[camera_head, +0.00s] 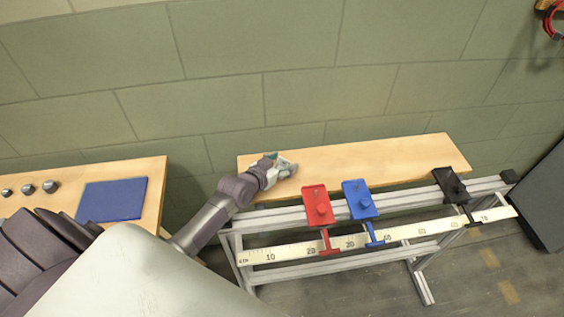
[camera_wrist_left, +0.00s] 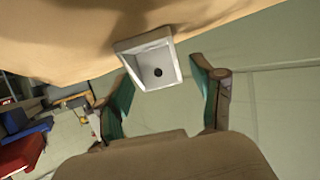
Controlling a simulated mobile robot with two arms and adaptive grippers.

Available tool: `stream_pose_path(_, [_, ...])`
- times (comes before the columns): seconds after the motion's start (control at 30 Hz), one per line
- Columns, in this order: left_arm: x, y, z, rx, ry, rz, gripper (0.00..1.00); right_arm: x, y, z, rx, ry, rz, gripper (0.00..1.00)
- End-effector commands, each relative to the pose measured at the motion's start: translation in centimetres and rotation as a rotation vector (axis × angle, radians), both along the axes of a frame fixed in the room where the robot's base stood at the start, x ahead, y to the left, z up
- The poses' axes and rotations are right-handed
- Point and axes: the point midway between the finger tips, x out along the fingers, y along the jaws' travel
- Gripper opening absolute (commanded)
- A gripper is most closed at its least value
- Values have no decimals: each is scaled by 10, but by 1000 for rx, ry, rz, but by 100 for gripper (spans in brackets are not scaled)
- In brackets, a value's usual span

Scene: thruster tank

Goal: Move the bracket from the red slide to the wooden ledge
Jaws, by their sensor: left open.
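The bracket (camera_wrist_left: 140,50), a pale grey angled piece with a dark round hole, shows in the left wrist view against the wooden ledge (camera_head: 375,160). It appears to rest on the ledge; contact is hard to judge. My left gripper (camera_wrist_left: 162,80) is open, its green-lined fingers on either side of the bracket with visible gaps. In the head view my left gripper (camera_head: 282,167) is over the ledge's left end and largely hides the bracket. The red slide (camera_head: 314,191) carries only its own red knob and no bracket. My right gripper is not in view.
A blue slide (camera_head: 351,188) and a black slide (camera_head: 446,180) share the rail with its ruler (camera_head: 285,252). A wooden table (camera_head: 145,185) with a blue mat (camera_head: 112,199) and several metal knobs stands at left. The ledge's middle and right are clear.

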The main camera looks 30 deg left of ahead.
Motion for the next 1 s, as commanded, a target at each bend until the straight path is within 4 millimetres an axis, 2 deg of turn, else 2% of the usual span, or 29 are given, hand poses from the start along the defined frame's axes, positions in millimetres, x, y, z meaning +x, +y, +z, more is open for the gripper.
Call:
stream_pose_path(0.03, [-6, -4, -8, -12, 27, -1, 67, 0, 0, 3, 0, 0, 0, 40])
stream_pose_path(0.1, [-6, -4, 3, -13, 28, -2, 67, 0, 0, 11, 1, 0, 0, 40])
stream_pose_path(0.17, [-17, -2, 2, -10, 28, -3, 67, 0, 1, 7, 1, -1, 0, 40])
stream_pose_path(0.3, [-40, 2, 14, -8, 22, -2, 67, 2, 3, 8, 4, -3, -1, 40])
stream_pose_path(0.5, [-65, 7, 28, -5, 17, -1, 67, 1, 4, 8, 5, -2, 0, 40])
stream_pose_path(0.67, [-72, 8, 33, -5, 14, 0, 67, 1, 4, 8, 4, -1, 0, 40])
stream_pose_path(1.0, [-71, 9, 34, -4, 12, 0, 67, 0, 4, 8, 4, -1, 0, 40])
